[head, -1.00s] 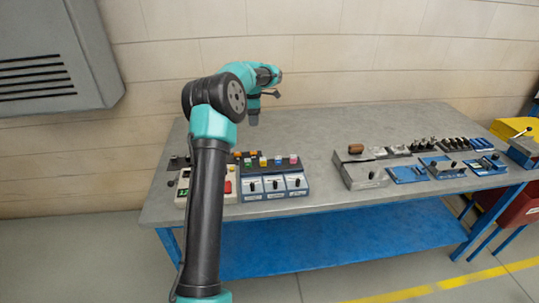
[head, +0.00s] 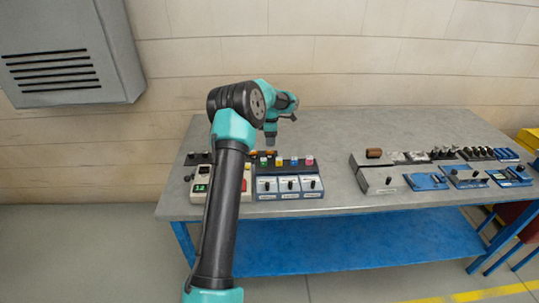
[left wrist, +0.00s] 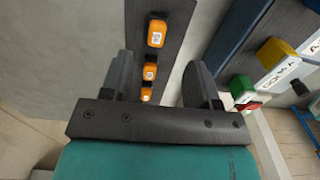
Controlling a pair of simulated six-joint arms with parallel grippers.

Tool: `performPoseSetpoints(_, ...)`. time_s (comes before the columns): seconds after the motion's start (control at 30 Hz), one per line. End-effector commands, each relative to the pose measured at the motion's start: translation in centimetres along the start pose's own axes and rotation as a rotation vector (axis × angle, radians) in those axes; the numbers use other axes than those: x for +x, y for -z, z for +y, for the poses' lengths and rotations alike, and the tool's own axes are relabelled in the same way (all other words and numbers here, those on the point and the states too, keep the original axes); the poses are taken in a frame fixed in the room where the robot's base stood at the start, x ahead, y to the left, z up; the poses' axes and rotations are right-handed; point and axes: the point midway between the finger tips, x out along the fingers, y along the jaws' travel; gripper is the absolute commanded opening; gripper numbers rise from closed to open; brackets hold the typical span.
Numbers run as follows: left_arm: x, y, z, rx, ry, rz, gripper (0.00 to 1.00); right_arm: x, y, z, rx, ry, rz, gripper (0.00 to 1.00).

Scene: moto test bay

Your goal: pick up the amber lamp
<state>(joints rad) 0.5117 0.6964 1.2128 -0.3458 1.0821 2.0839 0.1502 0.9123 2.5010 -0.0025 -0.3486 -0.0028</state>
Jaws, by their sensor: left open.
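Three amber lamps show in the left wrist view, in a row on a dark strip (left wrist: 172,60): a large near-looking one (left wrist: 157,33), a middle one (left wrist: 150,72) and one close to the gripper's base (left wrist: 146,95). My left gripper (left wrist: 160,62) is open, with one finger on each side of the row and nothing held. In the head view the left gripper (head: 270,141) hangs pointing down above the back of the panel group, where small amber tops (head: 275,152) show partly behind it. Whether the fingers touch a lamp cannot be told. My right gripper is not in view.
Green, yellow, blue and pink (head: 309,161) buttons stand close by, behind labelled switch boxes (head: 289,186). Fixtures and tools (head: 426,181) fill the right. The table middle (head: 337,145) is bare.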

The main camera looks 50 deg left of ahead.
Motion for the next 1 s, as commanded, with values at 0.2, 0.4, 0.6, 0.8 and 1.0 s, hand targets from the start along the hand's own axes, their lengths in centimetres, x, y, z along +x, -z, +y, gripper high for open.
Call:
performPoseSetpoints(0.2,2.0,0.0,0.0,0.000,0.000,0.000,0.55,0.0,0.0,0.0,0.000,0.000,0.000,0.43)
performPoseSetpoints(0.4,2.0,0.0,0.0,0.001,-0.001,-0.001,0.55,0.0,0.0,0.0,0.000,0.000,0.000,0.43)
performPoseSetpoints(0.6,2.5,0.0,0.1,0.001,0.000,0.000,0.55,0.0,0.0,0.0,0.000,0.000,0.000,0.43)
performPoseSetpoints(0.8,4.9,0.2,0.3,0.000,0.002,0.000,0.55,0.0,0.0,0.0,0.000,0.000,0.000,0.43)
performPoseSetpoints(1.0,7.0,0.3,0.4,0.001,-0.001,-0.001,0.55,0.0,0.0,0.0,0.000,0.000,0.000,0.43)
